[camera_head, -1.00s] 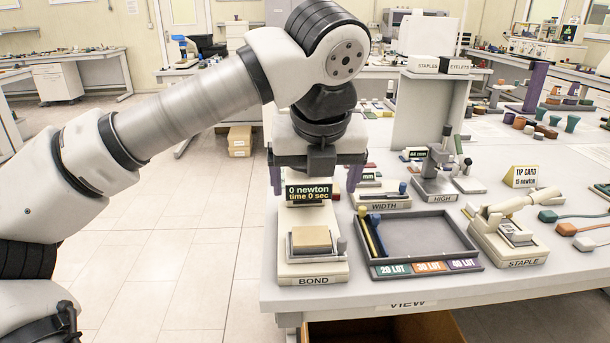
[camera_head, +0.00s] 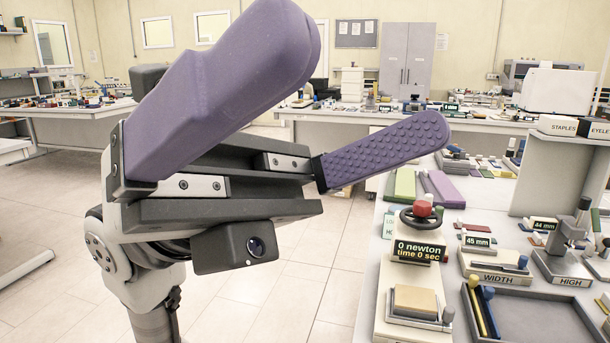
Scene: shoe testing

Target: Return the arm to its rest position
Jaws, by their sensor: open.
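My gripper (camera_head: 340,105) is raised close to the camera, at the left and middle of the head view. Its two purple padded fingers are spread wide apart with nothing between them. The near finger (camera_head: 225,85) points up and right; the far finger (camera_head: 385,150) shows its studded inner face. My arm (camera_head: 150,290) comes up from the lower left below the gripper. The gripper is apart from the bench; in the picture the far fingertip overlaps the bench's far items.
The bond tester (camera_head: 405,270) reads "0 newton, time 0 sec", with a tan block (camera_head: 415,301) on it. Right of it are a grey tray (camera_head: 545,325), the WIDTH gauge (camera_head: 497,266) and the HIGH gauge (camera_head: 565,250). Open floor (camera_head: 300,290) lies left of the bench.

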